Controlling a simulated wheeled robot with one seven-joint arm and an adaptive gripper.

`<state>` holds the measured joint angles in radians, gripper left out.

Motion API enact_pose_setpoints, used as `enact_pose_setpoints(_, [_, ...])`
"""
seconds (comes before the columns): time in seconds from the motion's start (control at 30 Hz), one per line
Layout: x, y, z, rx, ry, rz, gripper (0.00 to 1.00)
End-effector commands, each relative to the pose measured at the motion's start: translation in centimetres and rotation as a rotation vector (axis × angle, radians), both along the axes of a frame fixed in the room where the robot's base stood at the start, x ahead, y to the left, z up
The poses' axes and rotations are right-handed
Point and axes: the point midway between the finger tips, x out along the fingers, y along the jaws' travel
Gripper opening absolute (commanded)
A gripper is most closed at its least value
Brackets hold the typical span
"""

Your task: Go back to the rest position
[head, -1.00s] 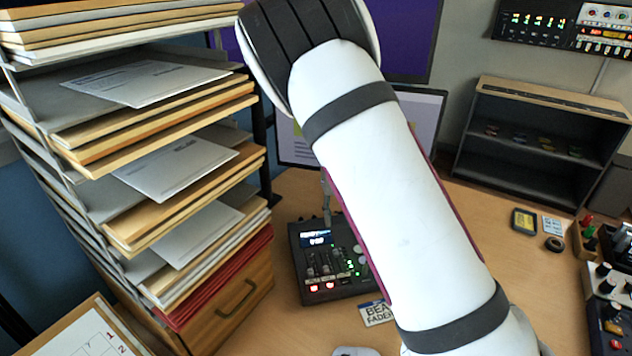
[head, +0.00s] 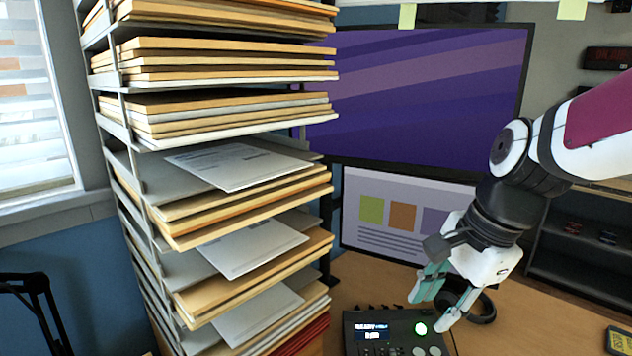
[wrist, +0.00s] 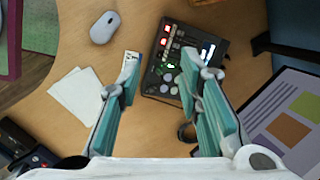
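My gripper (head: 430,308) is at the lower right of the head view, above the desk and in front of the screens. Its teal-padded fingers are apart, and nothing is between them. In the wrist view my gripper (wrist: 161,72) also shows open and empty, with the fingertips over the desk near the black mixer (wrist: 183,65). The mixer (head: 393,333) stands below the gripper in the head view, with a lit display and a green light. The fingers look clear of it, though the exact height is hard to tell.
A tall rack of envelopes (head: 135,150) fills the left of the head view. A large purple monitor (head: 430,90) and a lower screen (head: 400,215) stand behind my gripper. Black headphones (head: 484,308) lie beside the mixer. A mouse (wrist: 104,27) and white papers (wrist: 77,97) lie on the desk.

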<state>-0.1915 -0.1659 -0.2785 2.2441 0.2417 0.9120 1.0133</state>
Motion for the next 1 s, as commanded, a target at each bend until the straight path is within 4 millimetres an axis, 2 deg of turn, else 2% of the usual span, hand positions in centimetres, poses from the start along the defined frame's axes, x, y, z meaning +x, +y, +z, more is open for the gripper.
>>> enact_pose_setpoints(0.1, [-3.5,-0.2,1.8,-0.084,-0.113,0.272,0.33])
enact_pose_setpoints(0.3, [-8.9,-0.9,3.1,-0.29,-0.261,0.717,0.33])
enact_pose_setpoints(0.5, [-12.4,-1.6,3.1,-0.482,-0.32,1.032,0.33])
enact_pose_setpoints(0.7, [-13.5,-1.9,3.0,-0.556,-0.326,1.146,0.33])
enact_pose_setpoints(1.0, [-13.5,-1.9,3.0,-0.557,-0.326,1.151,0.33])
